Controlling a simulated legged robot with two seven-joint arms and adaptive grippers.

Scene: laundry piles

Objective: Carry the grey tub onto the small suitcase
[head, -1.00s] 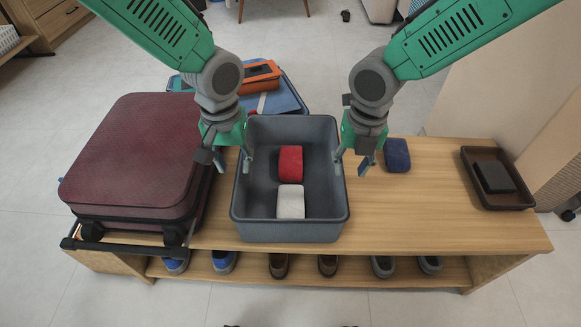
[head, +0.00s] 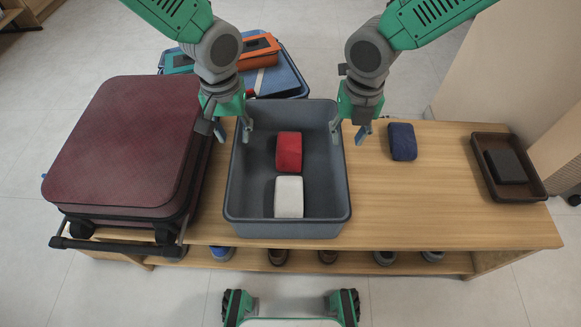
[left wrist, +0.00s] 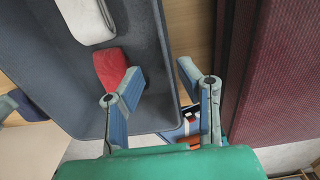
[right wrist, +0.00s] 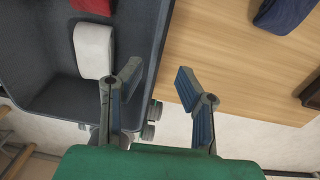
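The grey tub (head: 288,228) stands upright on the wooden bench, with a red block (head: 289,152) and a white block (head: 289,197) inside. A maroon suitcase (head: 128,140) lies flat at the bench's left end. My left gripper (head: 232,135) is at the tub's left wall; in the left wrist view its fingers (left wrist: 160,80) are spread on either side of the rim. My right gripper (head: 349,133) is at the right wall; in the right wrist view its fingers (right wrist: 158,77) are also spread, with the wall between them. Contact with the rim is unclear.
A dark blue block (head: 402,142) and a brown tray (head: 543,194) holding a dark block (head: 506,166) are on the bench's right side. Behind the tub is a blue case (head: 278,80) with an orange item (head: 259,53). Shoes (head: 327,257) sit on the shelf below.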

